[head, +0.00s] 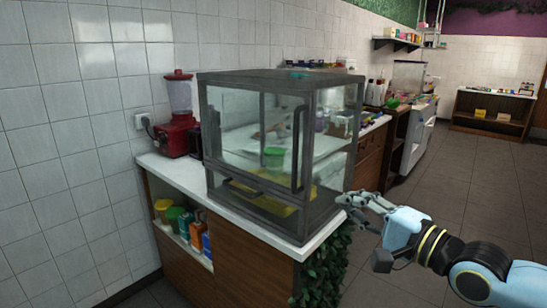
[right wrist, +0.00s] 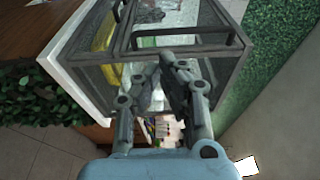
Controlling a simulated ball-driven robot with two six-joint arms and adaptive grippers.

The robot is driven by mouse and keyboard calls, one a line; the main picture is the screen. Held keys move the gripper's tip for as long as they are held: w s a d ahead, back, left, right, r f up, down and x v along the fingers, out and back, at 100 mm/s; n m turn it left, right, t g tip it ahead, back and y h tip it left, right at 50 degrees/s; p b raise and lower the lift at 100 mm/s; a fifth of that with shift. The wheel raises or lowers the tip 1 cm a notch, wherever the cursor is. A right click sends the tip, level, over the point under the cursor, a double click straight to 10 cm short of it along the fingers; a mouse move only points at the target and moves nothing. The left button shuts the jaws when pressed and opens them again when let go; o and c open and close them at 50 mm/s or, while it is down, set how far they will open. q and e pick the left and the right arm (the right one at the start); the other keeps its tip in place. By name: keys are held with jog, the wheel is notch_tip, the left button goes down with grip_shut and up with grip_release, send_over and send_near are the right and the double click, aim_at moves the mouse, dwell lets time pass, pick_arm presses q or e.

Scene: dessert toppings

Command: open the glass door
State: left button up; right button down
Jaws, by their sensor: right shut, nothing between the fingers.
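A glass case (head: 255,84) with a dark frame stands on the white counter. Its glass door (head: 245,125) looks closed, flush with the frame. A dark upright handle (head: 296,150) runs along the door's right side. My right gripper (head: 362,203) is shut and empty, to the right of the case's lower right corner and apart from the handle. In the right wrist view the gripper's fingers (right wrist: 172,66) are together before the case frame (right wrist: 150,54). A dark bar that looks like the handle (right wrist: 186,18) is beyond them. My left gripper is out of view.
The white counter (head: 180,172) has a red blender (head: 179,130) at its left. Open shelves below hold several containers. A green leafy plant (head: 325,270) hangs at the counter's right end, near my right arm. The tiled floor at right is clear.

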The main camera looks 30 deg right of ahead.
notch_tip(320, 180, up, 2)
jog(key=p, duration=0.1)
jog(key=b, duration=1)
send_near(306, 171)
jog(key=w+a+r, duration=0.2)
jog(key=w+a, duration=0.2)
jog(key=w, duration=0.1)
jog(key=shift+w+a+r, duration=0.3)
jog(key=shift+w+a, duration=0.05)
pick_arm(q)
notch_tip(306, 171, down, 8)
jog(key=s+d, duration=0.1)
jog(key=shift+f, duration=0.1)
